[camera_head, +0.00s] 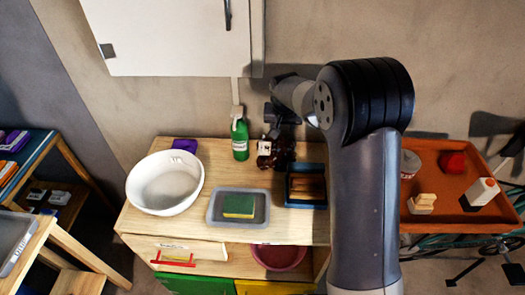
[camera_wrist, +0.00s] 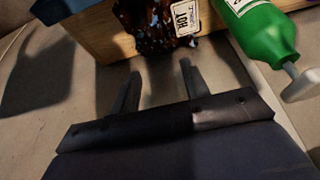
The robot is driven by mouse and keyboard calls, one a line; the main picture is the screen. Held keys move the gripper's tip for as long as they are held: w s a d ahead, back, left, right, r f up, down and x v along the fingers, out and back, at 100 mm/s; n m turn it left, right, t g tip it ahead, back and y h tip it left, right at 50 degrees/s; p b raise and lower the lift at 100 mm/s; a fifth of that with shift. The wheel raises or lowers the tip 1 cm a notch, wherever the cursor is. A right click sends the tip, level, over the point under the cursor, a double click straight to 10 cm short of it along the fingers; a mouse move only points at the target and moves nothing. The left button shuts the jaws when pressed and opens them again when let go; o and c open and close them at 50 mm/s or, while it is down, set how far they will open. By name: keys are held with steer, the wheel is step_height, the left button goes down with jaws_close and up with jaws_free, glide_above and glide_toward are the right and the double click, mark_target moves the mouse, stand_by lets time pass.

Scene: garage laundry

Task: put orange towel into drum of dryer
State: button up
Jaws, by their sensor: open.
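My gripper (camera_wrist: 158,82) is open in the wrist view, with nothing between its two dark fingers. In the head view my gripper (camera_head: 278,135) is over the back of the wooden cabinet, beside a dark speckled item. I cannot make out the orange towel for certain. A small orange item (camera_head: 8,168) lies on the shelf at the far left edge of the head view, too small and cut off to identify, and far from my gripper. No dryer or drum shows in either view.
The wooden cabinet (camera_head: 140,222) holds a white basin (camera_head: 166,182), a grey tray (camera_head: 212,216) with a sponge (camera_head: 238,206), and a green bottle (camera_head: 240,140). The speckled item (camera_wrist: 150,25) and green bottle (camera_wrist: 262,32) are close to my fingers. An orange-brown tray (camera_head: 440,218) stands right.

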steer(key=p, duration=0.1)
glide_above(280, 142)
steer(key=s, duration=0.1)
steer(key=f, duration=0.5)
steer(key=shift+s+d+f, duration=0.1)
steer(key=shift+s+d, duration=0.05)
steer(key=shift+d, duration=0.05)
steer(key=shift+s+p+x, duration=0.2)
steer(key=shift+p+x, duration=0.35)
steer(key=shift+x, duration=0.75)
steer(key=shift+s+p+x, duration=0.15)
steer(key=shift+p+x, duration=0.4)
steer(key=shift+x, duration=0.75)
steer(key=shift+a+f, duration=0.1)
steer(key=shift+f, duration=0.05)
jaws_close()
